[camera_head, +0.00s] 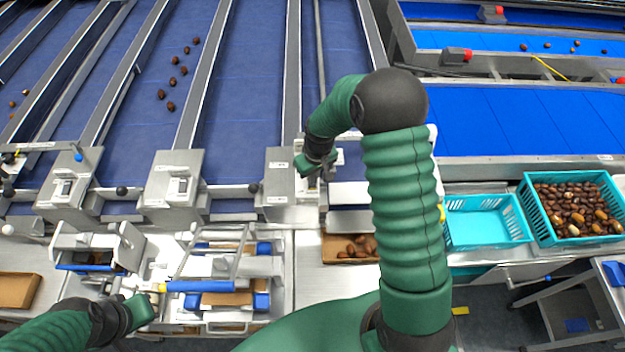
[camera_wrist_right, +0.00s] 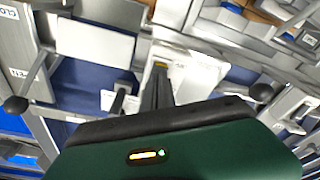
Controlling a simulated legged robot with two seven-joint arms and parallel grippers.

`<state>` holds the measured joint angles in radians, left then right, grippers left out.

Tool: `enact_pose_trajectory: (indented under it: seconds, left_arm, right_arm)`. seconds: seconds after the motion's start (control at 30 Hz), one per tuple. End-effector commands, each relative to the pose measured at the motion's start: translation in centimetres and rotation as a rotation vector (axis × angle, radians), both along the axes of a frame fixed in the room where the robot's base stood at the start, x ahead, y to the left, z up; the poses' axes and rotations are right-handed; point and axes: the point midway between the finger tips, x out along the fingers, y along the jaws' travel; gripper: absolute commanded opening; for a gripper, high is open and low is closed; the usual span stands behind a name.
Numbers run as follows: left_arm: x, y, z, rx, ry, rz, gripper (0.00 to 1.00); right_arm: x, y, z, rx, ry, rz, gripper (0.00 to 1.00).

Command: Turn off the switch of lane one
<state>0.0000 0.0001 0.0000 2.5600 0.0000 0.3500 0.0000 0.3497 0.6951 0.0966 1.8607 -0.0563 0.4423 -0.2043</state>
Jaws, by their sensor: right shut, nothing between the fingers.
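Metal switch boxes stand at the ends of the blue lanes in the head view: one at left (camera_head: 66,206), one in the middle (camera_head: 160,205) and one at right (camera_head: 278,190). I cannot read which is lane one. My right gripper (camera_head: 306,170) is shut and empty, pointing down beside the right box; its arm covers what lies behind it. In the right wrist view the dark fingers (camera_wrist_right: 158,86) are together, next to a switch with a pale plate (camera_wrist_right: 112,102). Whether they touch it I cannot tell. My left gripper (camera_head: 140,312) is low at left, its fingers unclear.
A blue-handled metal frame (camera_head: 205,286) stands by my left gripper. A cardboard box with dates (camera_head: 334,246) is below my right gripper. An empty teal crate (camera_head: 488,242) and a teal crate of dates (camera_head: 541,222) stand at right.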

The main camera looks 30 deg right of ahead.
Motion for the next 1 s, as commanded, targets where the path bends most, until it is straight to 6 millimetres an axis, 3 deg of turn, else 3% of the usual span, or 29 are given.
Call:
enact_pose_trajectory:
  seconds: [1.0]
  left_arm:
    - [0.0, 0.0, -1.0, 0.0, 0.0, 0.0, 0.0]
  right_arm:
    - [0.0, 0.0, -1.4, 0.0, 0.0, 0.0, 0.0]
